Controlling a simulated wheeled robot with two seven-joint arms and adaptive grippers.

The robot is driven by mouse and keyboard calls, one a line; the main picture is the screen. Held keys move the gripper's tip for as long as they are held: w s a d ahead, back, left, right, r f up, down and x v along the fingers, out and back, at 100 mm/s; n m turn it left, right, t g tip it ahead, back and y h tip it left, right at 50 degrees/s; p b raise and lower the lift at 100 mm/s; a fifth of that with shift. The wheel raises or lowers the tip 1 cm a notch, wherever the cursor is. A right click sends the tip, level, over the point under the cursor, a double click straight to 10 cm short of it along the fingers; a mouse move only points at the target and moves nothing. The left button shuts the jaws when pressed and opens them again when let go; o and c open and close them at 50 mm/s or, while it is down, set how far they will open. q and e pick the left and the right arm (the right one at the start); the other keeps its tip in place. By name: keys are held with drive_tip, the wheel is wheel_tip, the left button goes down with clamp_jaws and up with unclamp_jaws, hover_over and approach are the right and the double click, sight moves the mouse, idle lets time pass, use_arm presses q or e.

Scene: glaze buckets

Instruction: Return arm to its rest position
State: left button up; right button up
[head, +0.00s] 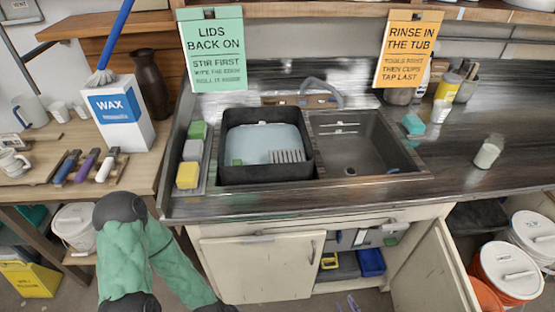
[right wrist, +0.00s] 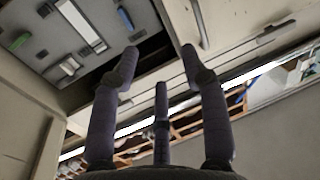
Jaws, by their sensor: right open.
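My left arm (head: 135,240) comes in at the lower left of the head view, in green covering with dark joints. The left gripper is outside the frame.
The sink cabinet (head: 255,262) has its right door (head: 437,270) swung open, with a blue bin (head: 371,262) inside. Lidded buckets (head: 507,268) stand at the right. A black tub (head: 266,178) sits in the left basin. A wooden bench (head: 140,180) is behind my left arm.

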drive_tip(key=s+a+r+n+g+y, duration=0.1)
drive_tip(key=s+a+n+g+y, duration=0.3)
drive_tip(key=a+n, duration=0.45)
drive_tip(key=s+a+r+n+g+y, duration=0.1)
drive_tip(key=a+r+n+g+y, duration=0.1)
drive_tip(key=a+n+g+y, duration=0.6)
drive_tip(key=s+f+n+g+h, duration=0.3)
drive_tip(key=s+n+g+h, duration=0.6)
drive_tip(key=n, duration=1.8)
drive_tip(key=w+d+r+n+t+h, duration=0.1)
drive_tip(key=w+n+t+h, duration=0.3)
drive_tip(key=n, duration=1.8)
drive_tip(key=w, duration=0.3)
drive_tip(key=shift+w+d+r, duration=0.2)
drive_tip(key=shift+w, duration=0.05)
drive_tip(key=shift+c, duration=0.6)
drive_tip(key=shift+s, duration=0.1)
